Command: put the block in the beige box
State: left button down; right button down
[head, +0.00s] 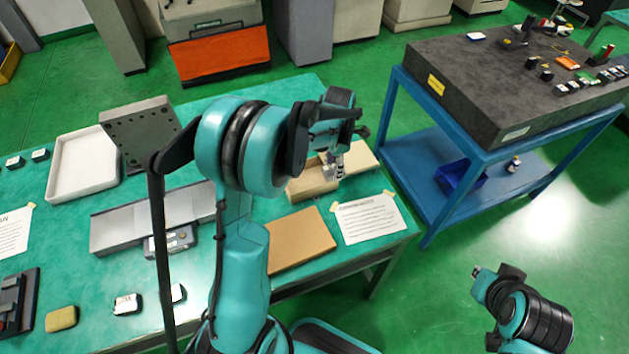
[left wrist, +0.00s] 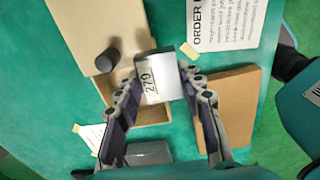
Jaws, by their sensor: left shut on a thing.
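My left gripper (left wrist: 160,78) is shut on a metal block (left wrist: 150,91) with a white label reading "279". In the left wrist view the block appears over the right part of the beige box (left wrist: 154,117), partly covering its open compartment. The height of the block above the box cannot be told. In the head view the left gripper (head: 335,163) is at the beige box (head: 303,190) near the table's right end, and my own arm hides part of the scene. My right gripper (head: 480,274) is small at lower right, away from the table; its fingers are unclear.
A dark cylinder (left wrist: 107,60) stands by the box's compartment. A brown board (head: 299,240) and a paper sheet (head: 368,218) lie in front of the box. A white tray (head: 83,165) is at the left. A blue stand with a granite plate (head: 480,80) stands to the right.

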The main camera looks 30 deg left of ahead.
pick_arm(q)
jog(key=b, duration=0.2)
send_over(309, 182)
notch_tip(309, 182, down, 5)
jog(key=shift+a+f, duration=0.1)
jog(key=shift+f, duration=0.05)
notch_tip(309, 182, down, 4)
jog(key=shift+f+b, duration=0.1)
jog(key=shift+b, duration=0.8)
jog(key=shift+r, duration=0.2)
jog(key=shift+f, duration=0.1)
jog(key=c, duration=1.4)
grip_release()
jog(key=shift+f, duration=0.15)
jog(key=o, duration=0.4)
jog(key=shift+o, duration=0.2)
jog(key=shift+r, duration=0.2)
